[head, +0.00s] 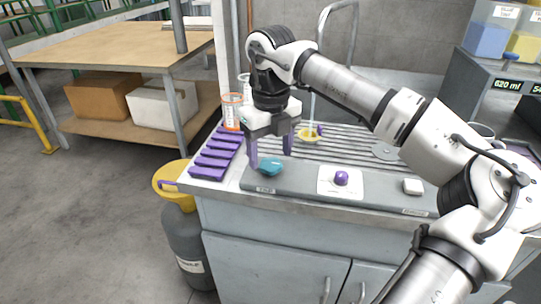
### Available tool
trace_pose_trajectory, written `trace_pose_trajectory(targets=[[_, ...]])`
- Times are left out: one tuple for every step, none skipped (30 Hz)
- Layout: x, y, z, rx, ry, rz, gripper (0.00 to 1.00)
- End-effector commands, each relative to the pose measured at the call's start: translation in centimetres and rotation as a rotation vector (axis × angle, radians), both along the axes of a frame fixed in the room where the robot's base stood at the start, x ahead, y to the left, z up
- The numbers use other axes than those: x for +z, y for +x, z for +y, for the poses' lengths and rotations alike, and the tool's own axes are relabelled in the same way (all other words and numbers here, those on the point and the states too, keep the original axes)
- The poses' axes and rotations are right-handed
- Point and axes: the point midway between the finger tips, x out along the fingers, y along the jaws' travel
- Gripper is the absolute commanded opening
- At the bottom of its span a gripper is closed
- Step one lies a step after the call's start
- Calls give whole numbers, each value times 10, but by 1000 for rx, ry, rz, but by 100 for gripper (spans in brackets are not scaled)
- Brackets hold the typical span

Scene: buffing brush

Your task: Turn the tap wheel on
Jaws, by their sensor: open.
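A thin grey hooked pipe (319,32) rises behind my arm and looks like the tap. A small yellow round piece with a purple part (309,136) sits near its lower end on the ribbed worktop. A purple knob (341,178) stands on a white plate on the bench's front ledge. I cannot tell for sure which of these is the tap wheel. My gripper (270,153) is open, pointing down over the front left of the bench. A teal piece (270,167) lies on the ledge just below and between its fingers; I see no grip on it.
A purple ribbed rack (215,154) and an orange-rimmed beaker (232,112) stand at the bench's left. A white block (413,186) sits on the ledge's right. A grey cylinder with a yellow top (186,235) stands beside the bench. Bins (490,32) stand at back right.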

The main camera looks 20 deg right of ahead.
Motion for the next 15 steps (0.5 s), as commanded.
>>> trace_pose_trajectory(targets=[[10,1,0,0,-2,-4,66],[17,1,1,1,-1,-4,66],[26,1,0,0,-3,-4,66],[33,1,0,0,-3,-5,66],[40,1,1,1,-1,-5,66],[50,1,1,0,-3,-5,66],[57,1,0,-1,-2,-5,66],[64,1,1,0,-2,-5,66],[73,1,1,0,-2,-5,66],[79,1,1,0,-2,-5,66],[85,1,0,0,-1,-4,66],[92,1,1,1,-1,-3,66],[97,1,1,1,0,-4,66],[102,1,1,1,0,-4,66],[107,1,1,1,0,-3,66]])
